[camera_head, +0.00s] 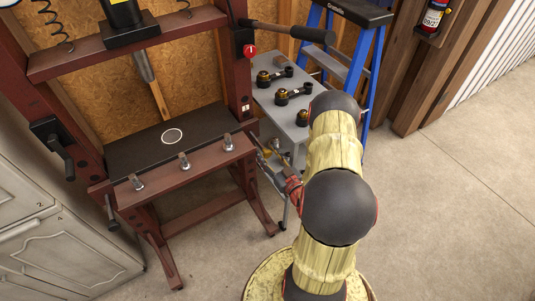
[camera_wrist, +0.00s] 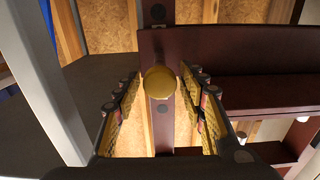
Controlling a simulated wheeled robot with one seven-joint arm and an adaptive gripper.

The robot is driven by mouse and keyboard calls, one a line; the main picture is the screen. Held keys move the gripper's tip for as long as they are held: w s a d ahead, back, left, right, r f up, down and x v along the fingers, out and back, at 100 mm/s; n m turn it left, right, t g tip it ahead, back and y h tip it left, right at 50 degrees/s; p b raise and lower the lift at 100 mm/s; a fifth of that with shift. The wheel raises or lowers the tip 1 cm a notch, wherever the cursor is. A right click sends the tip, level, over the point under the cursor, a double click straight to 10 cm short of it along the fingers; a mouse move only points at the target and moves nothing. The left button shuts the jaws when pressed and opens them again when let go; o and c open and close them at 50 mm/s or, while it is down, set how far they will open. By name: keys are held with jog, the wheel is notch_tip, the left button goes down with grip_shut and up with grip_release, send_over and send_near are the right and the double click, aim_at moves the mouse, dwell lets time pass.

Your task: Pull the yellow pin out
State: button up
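The yellow pin (camera_wrist: 159,82) shows in the wrist view as a round knob, end-on, in front of a dark red upright with bolt holes. My gripper (camera_wrist: 160,108) is open, with one finger on each side of the pin's line. The fingers look apart from the knob; how deep it lies between them I cannot tell. In the head view my gripper (camera_head: 270,158) is at the right side of the dark red press frame (camera_head: 243,85), low beside its bed. I cannot make out the pin there.
A grey cart (camera_head: 286,115) with several black tools stands close behind my gripper. A blue stepladder (camera_head: 375,65) is behind it. A hammer or bar handle (camera_head: 290,31) sticks out from the frame above. Open concrete floor (camera_head: 455,190) lies to the right.

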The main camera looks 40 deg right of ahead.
dwell(0.3)
jog(key=v, duration=1.2)
dwell(0.4)
